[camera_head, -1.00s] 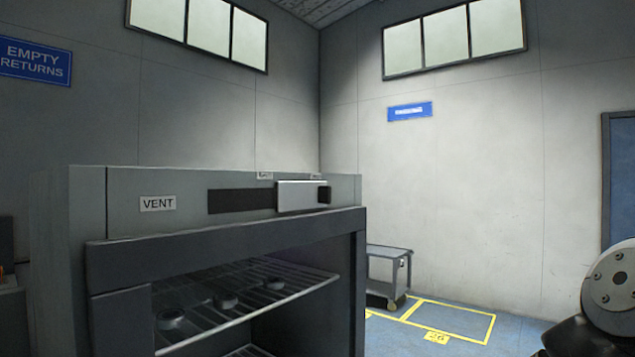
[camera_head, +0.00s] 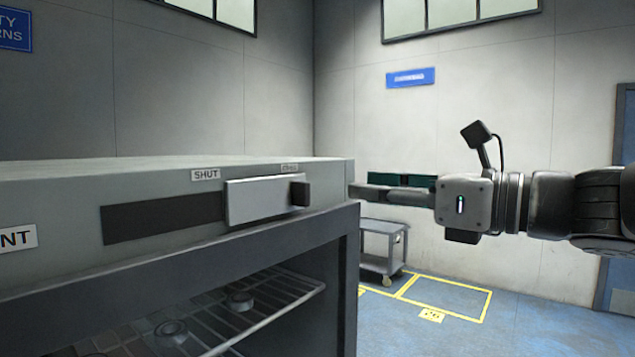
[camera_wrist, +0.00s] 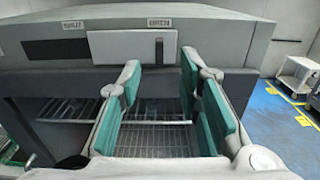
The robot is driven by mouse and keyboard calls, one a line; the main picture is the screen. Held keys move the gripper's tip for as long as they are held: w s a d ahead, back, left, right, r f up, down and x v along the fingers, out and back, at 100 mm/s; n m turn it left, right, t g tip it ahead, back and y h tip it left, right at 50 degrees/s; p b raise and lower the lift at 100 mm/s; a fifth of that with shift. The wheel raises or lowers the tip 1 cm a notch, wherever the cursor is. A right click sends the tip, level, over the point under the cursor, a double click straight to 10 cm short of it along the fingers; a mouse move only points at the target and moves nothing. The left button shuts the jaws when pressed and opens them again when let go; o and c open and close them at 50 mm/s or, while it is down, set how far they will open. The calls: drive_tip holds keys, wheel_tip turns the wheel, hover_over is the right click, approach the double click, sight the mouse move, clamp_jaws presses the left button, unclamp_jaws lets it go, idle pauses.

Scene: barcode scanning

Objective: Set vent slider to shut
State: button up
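The vent slider (camera_head: 262,201) is a pale metal plate on the cabinet's front panel, with a dark knob (camera_head: 300,193) at its right end. It sits at the right of its track, near the right-hand label (camera_head: 289,167), which is blurred.
The grey cabinet (camera_head: 350,290) has an open front with wire racks (camera_head: 275,300) holding several small round items below the panel. A grey cart (camera_head: 383,243) stands at the back by yellow floor markings. The floor (camera_head: 520,335) right of the cabinet is clear.

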sight(308, 184)
drive_tip(key=x, duration=1)
drive_tip(key=shift+w+a+p, duration=0.25)
drive_tip(key=shift+a+p, duration=0.1)
clamp_jaws()
